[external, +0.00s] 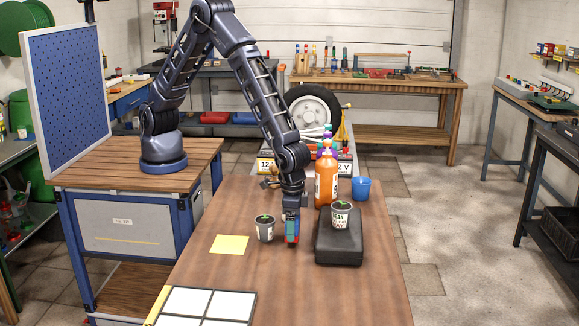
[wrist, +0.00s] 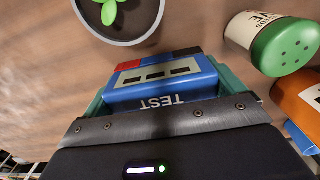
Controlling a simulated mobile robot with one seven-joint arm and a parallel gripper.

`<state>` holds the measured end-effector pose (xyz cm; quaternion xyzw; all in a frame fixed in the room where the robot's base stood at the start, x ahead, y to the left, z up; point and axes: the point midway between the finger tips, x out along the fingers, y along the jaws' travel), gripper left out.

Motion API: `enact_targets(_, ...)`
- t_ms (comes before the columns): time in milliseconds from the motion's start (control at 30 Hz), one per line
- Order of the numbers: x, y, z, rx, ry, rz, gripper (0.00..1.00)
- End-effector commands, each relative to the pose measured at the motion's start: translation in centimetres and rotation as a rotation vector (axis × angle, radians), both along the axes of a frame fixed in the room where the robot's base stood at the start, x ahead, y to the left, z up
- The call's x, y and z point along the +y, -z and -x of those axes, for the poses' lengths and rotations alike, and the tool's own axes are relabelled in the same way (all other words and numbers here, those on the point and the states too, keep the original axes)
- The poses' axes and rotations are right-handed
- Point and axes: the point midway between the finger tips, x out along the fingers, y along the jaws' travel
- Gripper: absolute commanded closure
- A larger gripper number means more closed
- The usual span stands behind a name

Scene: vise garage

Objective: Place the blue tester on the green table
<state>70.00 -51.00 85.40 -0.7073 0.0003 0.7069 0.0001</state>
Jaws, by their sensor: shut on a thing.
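I cannot tell whether the tester touches the tabletop. A narrow bench top (external: 40,148) at the far left looks greyish green; I cannot tell whether it is the green table.
A potted plant (external: 265,230) stands close left of my gripper. An orange bottle (external: 327,180) and blue cup (external: 361,188) stand behind. A yellow note (external: 229,244) and white tiles (external: 205,304) lie nearer.

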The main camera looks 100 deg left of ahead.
Motion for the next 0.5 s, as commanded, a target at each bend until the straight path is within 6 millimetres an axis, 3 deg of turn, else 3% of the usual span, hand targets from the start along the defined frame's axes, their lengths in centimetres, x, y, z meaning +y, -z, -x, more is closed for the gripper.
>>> enact_targets(100, 0.02, 1.28, 0.02, 0.001, 0.0, -0.001, 0.33)
enact_targets(500, 0.01, 1.71, 0.01, 0.0, 0.0, 0.0, 0.33)
